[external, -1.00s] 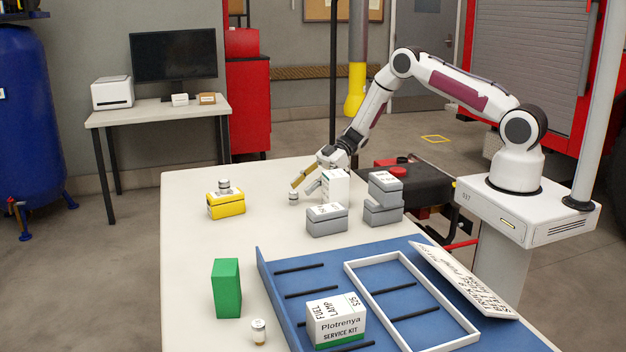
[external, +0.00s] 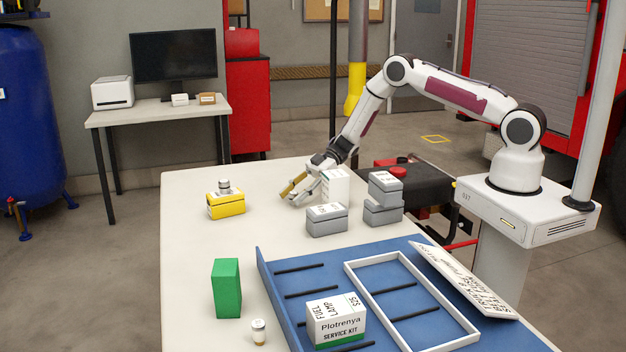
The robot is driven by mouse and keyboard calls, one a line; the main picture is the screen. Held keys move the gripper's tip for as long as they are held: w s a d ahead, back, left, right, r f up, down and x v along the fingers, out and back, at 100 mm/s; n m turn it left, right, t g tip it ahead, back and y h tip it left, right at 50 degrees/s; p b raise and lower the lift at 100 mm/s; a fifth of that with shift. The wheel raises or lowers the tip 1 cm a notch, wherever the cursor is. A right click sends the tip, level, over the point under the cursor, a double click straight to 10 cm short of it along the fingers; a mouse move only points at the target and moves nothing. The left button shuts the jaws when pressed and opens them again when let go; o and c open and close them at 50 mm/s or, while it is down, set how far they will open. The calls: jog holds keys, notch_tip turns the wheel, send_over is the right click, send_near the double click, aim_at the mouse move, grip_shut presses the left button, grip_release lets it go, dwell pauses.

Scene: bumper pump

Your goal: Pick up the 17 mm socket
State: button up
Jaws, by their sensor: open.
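My gripper (external: 291,196) is open and low over the table, left of an upright white box (external: 335,186). In the current view its fingers cover the spot where a small silver socket-like piece stood. That piece is now hidden, and I cannot tell whether it is between the fingers. Another silver cylindrical piece (external: 223,184) sits on a yellow box (external: 226,205) to the left. A small pale cylinder with a tan band (external: 259,332) stands at the front. No size marking is legible, so I cannot tell which is the 17 mm socket.
Grey boxes (external: 327,220) and stacked grey boxes (external: 384,198) stand right of my gripper. A green block (external: 227,288) stands at the front left. A blue tray (external: 280,267) holds a white frame (external: 352,279) and a service kit box (external: 336,320). The table's left middle is clear.

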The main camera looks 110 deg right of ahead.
aim_at(293, 193)
dwell(0.4)
grip_shut()
jog(key=shift+r, duration=0.1)
jog(key=shift+r, duration=4.9)
